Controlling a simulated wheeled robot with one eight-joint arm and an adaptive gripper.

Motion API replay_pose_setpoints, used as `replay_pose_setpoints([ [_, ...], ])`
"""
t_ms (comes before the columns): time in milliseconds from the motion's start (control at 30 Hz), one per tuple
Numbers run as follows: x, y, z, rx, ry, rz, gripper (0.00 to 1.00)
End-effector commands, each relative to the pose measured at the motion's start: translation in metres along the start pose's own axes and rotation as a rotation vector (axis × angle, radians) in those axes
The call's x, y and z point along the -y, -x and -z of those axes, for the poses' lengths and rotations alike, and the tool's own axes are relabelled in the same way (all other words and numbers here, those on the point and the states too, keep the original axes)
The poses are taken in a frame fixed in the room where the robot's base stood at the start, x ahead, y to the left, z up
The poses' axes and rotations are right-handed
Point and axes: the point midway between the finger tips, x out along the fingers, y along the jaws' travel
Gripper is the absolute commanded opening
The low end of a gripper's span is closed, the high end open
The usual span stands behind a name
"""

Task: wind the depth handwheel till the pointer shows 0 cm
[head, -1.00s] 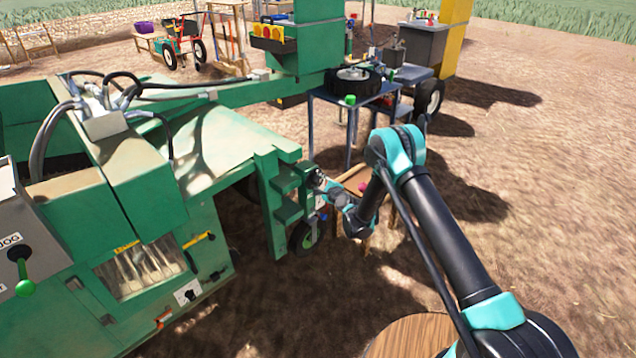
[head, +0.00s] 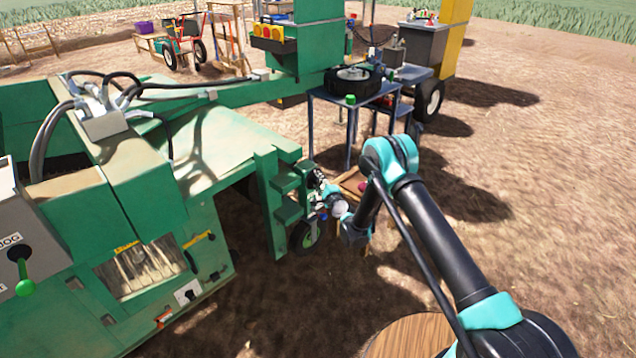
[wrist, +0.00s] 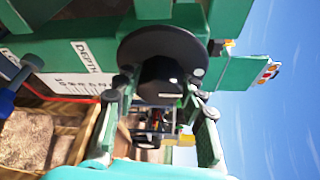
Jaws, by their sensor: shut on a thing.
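The depth handwheel is a dark round disc (wrist: 150,48) with a black hub in the wrist view. My gripper (wrist: 157,88) has a finger on either side of the hub and is shut on it. The white depth scale (wrist: 80,70), marked DEPTH with a row of numbers, lies left of the wheel and appears sideways. I cannot make out the pointer or its reading. In the head view, my gripper (head: 324,198) is at the green machine's (head: 225,150) right end, above a small wheel. The handwheel is too small to tell apart there.
A small black-tyred wheel (head: 305,236) stands below my gripper. A blue table (head: 350,98) with a tyre on it stands behind. A round wooden top (head: 408,338) is close to my arm's base. Open dirt lies to the right.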

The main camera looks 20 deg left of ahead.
Motion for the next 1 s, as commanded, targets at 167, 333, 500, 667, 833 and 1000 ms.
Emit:
replay_pose_setpoints([
  [167,-0.001,0.001,-0.001,0.001,0.000,-0.002,0.11],
  [333,-0.001,0.000,-0.001,0.001,-0.001,-0.002,0.56],
  [500,-0.001,0.000,0.000,0.001,-0.001,-0.001,0.61],
  [667,0.000,0.000,0.000,0.001,-0.001,-0.001,0.61],
  [833,0.012,0.001,-0.003,0.001,-0.001,-0.001,0.61],
  [1000,0.039,0.004,-0.009,-0.001,-0.002,0.000,0.61],
])
